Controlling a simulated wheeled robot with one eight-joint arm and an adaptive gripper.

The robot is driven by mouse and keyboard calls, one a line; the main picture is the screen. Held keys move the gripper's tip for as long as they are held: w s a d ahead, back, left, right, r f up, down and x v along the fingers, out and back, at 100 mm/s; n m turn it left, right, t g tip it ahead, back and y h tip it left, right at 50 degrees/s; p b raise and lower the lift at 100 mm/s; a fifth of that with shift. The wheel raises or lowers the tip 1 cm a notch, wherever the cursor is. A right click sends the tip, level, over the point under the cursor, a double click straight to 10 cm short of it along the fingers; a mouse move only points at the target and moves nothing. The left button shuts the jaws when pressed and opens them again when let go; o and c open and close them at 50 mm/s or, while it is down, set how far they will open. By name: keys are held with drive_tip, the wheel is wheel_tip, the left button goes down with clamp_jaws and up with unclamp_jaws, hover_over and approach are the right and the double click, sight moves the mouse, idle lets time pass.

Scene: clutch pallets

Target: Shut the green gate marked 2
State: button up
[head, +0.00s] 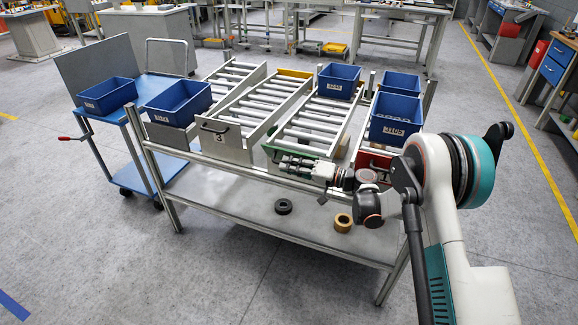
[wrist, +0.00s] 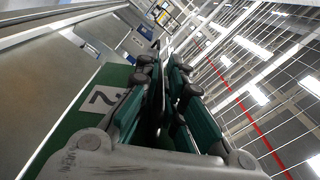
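The green gate (head: 272,152) is at the front end of the second roller lane from the right in the head view. My gripper lies across its front and hides much of it. In the wrist view the green panel (wrist: 75,128) runs along the left of the fingers, with a grey plate marked 2 (wrist: 103,98) on it. My gripper (head: 283,164) points left along the gate's face. In the wrist view its fingers (wrist: 160,60) are close together, with only a narrow dark gap and nothing visible held. I cannot tell whether they touch the gate.
A grey gate marked 3 (head: 222,142) stands just left. A red gate (head: 374,162) is right, partly behind my wrist. Blue bins (head: 338,81) sit on the lanes. A black ring (head: 283,206) and a tan ring (head: 343,222) lie on the lower shelf. A blue trolley (head: 118,113) stands left.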

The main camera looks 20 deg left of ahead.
drive_tip(key=shift+w+d, duration=0.2)
drive_tip(key=shift+d, duration=0.05)
drive_tip(key=shift+o, duration=0.2)
drive_tip(key=shift+d+f, duration=0.15)
drive_tip(key=shift+d, duration=0.5)
drive_tip(key=shift+s+d, duration=0.3)
drive_tip(key=d, duration=0.5)
drive_tip(key=shift+s+d, duration=0.15)
drive_tip(key=shift+d, duration=0.1)
drive_tip(key=s+d+b, duration=0.1)
drive_tip(key=d, duration=1.4)
drive_tip(key=shift+d+r, duration=0.2)
drive_tip(key=shift+d, duration=0.15)
